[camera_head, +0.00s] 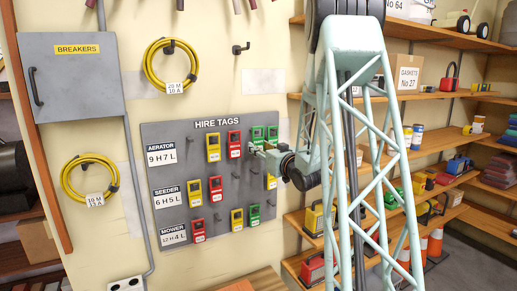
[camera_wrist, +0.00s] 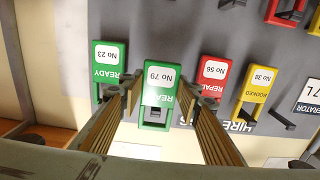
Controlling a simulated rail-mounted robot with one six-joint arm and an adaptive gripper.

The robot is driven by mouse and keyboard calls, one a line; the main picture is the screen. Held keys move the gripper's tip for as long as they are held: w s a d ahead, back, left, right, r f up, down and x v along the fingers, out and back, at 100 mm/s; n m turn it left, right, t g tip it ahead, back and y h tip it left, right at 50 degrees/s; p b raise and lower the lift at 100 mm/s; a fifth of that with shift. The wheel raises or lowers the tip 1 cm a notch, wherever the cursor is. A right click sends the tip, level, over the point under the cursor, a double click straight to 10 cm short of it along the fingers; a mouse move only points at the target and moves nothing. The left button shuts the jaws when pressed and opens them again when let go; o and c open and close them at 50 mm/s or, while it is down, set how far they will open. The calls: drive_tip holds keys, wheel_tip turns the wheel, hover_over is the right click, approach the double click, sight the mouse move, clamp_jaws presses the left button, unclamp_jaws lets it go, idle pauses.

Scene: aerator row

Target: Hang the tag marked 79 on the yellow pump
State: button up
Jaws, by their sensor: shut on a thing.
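The green tag marked No 79 (camera_wrist: 160,78) sits between the two fingers of my gripper (camera_wrist: 160,98) in the wrist view, upside down there. My gripper is shut on it. In the head view my gripper (camera_head: 258,148) is at the upper right of the hire tags board (camera_head: 180,215), and the tag (camera_head: 257,133) shows just above it. I cannot tell whether the tag is still on its peg. Yellow machines stand on the shelves at right, one low (camera_head: 313,218) behind my arm; I cannot tell which is the yellow pump.
A green tag No 23 (camera_wrist: 106,60), a red tag No 56 (camera_wrist: 214,74) and a yellow tag No 38 (camera_wrist: 258,88) hang close by. Bare pegs stick out of the board. Wooden shelves (camera_head: 455,145) with several goods fill the right. A breaker box (camera_head: 75,85) is at left.

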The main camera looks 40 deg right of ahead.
drive_tip(key=shift+b+v, duration=1.2)
drive_tip(key=shift+v, duration=1.25)
